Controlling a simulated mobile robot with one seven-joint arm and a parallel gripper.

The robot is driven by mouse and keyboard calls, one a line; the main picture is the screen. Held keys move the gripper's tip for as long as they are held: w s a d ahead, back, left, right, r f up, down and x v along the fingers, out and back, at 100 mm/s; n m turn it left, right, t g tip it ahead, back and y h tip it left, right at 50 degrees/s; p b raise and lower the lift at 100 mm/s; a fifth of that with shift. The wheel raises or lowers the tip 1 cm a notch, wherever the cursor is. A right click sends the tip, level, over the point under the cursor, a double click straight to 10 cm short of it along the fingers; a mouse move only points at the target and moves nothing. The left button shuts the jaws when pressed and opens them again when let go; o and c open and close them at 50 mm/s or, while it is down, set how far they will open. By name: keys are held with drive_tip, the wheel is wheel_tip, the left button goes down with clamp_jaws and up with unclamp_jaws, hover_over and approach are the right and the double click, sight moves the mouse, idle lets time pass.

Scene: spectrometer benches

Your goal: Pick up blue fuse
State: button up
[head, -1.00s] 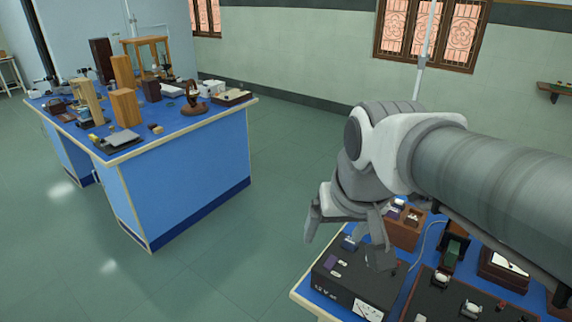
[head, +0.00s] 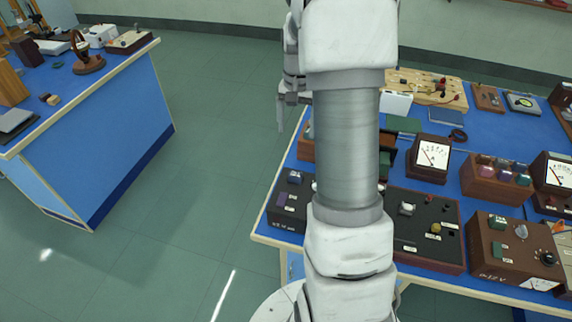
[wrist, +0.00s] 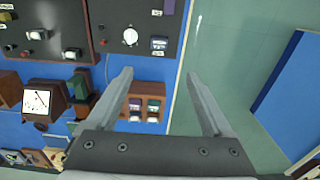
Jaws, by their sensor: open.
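A small dark-blue block with a pale label, which looks like the blue fuse (wrist: 158,43), sits at a corner of a black panel box (wrist: 125,14) in the wrist view. In the head view it shows small (head: 294,177) at the left back of that box. My gripper (wrist: 159,76) is open and empty, its fingers apart above the bench edge. The blue block lies ahead of the fingertips. A small brown rack (wrist: 143,88) with purple and teal blocks shows between the fingers.
The blue bench top (head: 465,134) holds meters, a second black panel (head: 424,258), a brown supply box (head: 485,283) and a wooden block holder (head: 490,190) with several coloured blocks. Another blue bench (head: 110,120) stands left across open green floor (head: 215,170).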

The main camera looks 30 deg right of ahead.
sight(295, 173)
wheel_tip(295, 173, down, 18)
drive_tip(key=shift+d+r+p, duration=0.1)
drive_tip(key=shift+r+p, duration=0.05)
drive_tip(key=shift+p, duration=0.9)
clamp_jaws()
drive_tip(key=shift+r, duration=0.2)
drive_tip(key=shift+r, duration=0.7)
wheel_tip(295, 173, up, 2)
drive_tip(key=shift+r+b, duration=0.2)
drive_tip(key=shift+b, duration=0.25)
drive_tip(key=s+d+r, duration=0.4)
drive_tip(key=d+r, duration=0.6)
drive_tip(key=d, duration=0.1)
